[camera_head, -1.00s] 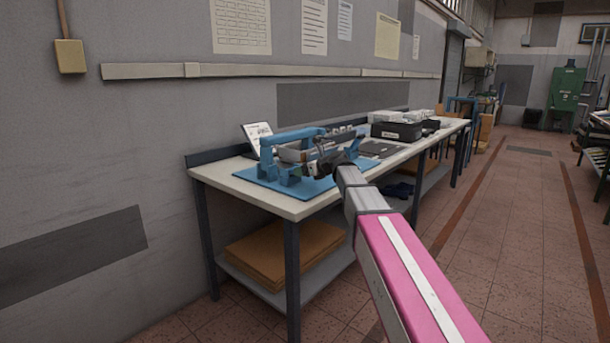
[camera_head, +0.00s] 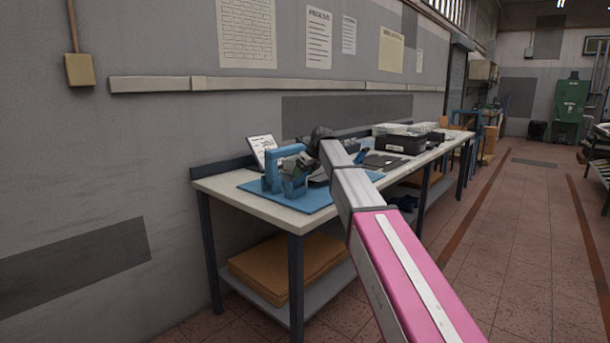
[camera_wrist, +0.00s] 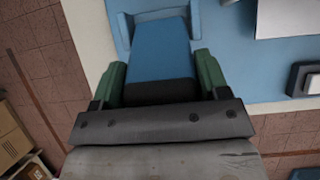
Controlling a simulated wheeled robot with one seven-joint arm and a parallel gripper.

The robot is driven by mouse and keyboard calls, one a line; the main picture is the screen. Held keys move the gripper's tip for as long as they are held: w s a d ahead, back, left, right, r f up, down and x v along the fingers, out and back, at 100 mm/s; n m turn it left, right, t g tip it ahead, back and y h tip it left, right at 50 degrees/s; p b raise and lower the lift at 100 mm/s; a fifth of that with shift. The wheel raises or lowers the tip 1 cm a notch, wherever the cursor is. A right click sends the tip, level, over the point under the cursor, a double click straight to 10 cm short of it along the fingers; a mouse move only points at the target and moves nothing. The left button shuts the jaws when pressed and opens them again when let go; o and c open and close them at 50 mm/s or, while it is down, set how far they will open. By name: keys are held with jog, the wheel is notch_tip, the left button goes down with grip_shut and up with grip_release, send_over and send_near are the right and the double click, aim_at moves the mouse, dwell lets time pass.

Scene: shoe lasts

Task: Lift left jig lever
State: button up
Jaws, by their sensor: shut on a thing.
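The blue jig (camera_head: 270,170) stands on a blue mat (camera_head: 310,207) at the near end of the workbench. In the wrist view, its blue lever (camera_wrist: 160,50) with a dark grip end (camera_wrist: 160,92) lies between my gripper's two green fingers (camera_wrist: 160,78). My gripper is shut on the dark end of the lever. In the head view, my gripper (camera_head: 300,166) is close against the jig, and my arm hides part of the jig's right side. The lever's exact angle is hard to tell there.
The white workbench (camera_head: 265,213) runs along the wall. A tilted paper sheet (camera_head: 262,148) stands behind the jig. A small blue part (camera_head: 362,156) shows right of my arm. Black boxes (camera_head: 401,144) stand farther along. The floor aisle at right is clear.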

jog(key=shift+w+a, duration=0.1)
dwell(0.4)
jog(key=o, duration=1.3)
jog(key=shift+c, duration=0.2)
jog(key=shift+r, duration=0.1)
jog(key=v, duration=1)
jog(key=shift+r, duration=0.3)
